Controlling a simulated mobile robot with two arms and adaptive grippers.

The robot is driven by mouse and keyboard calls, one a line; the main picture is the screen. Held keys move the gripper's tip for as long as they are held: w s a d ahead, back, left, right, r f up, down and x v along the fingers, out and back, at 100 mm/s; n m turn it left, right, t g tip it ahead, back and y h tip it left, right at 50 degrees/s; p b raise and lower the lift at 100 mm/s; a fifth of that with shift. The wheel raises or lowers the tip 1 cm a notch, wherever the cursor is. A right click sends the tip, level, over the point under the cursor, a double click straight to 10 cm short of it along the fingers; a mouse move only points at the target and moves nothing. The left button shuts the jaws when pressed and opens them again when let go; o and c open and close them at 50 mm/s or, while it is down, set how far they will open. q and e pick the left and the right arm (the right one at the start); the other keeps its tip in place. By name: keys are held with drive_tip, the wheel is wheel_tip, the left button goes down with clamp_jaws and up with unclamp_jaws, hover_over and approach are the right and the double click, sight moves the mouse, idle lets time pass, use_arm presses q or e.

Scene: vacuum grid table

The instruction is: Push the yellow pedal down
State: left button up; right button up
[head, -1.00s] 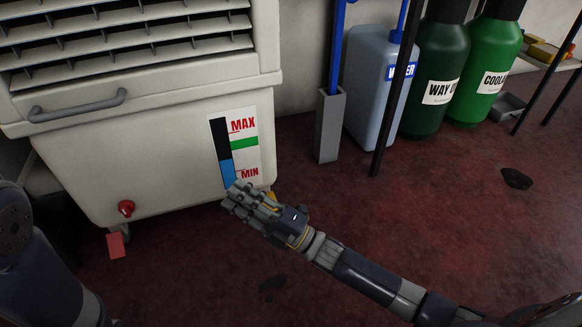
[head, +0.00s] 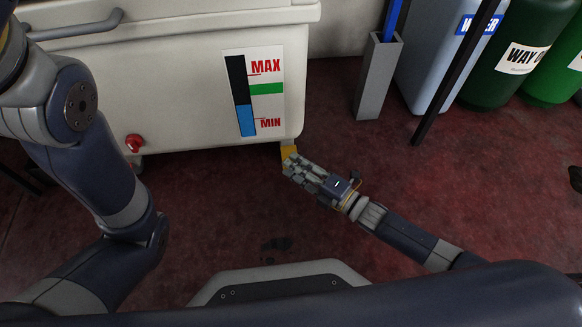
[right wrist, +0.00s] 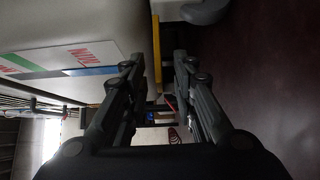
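The yellow pedal (head: 289,152) sticks out low at the right front corner of the white machine (head: 190,110). In the right wrist view a yellow strip (right wrist: 156,45), which looks like the pedal, shows beyond and between the fingers. My right gripper (head: 290,168) is just in front of the pedal, its fingertips close to it; I cannot tell if they touch. In the right wrist view the gripper (right wrist: 158,62) is open, with an empty gap between its fingers. My left arm is at the left of the head view, its gripper out of sight.
A level gauge (head: 255,92) and a red knob (head: 134,143) are on the machine's front. A grey holder (head: 377,78), a pale water container (head: 440,55) and green bottles (head: 515,50) stand at the right. The red floor (head: 340,120) around my right gripper is clear.

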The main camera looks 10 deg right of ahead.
drive_tip(key=shift+b+x, duration=0.3)
drive_tip(key=shift+x, duration=0.75)
clamp_jaws()
drive_tip(key=shift+f+n+b, duration=0.3)
drive_tip(key=shift+f+b, duration=0.05)
drive_tip(key=shift+b, duration=0.25)
drive_tip(key=shift+t+y, duration=0.3)
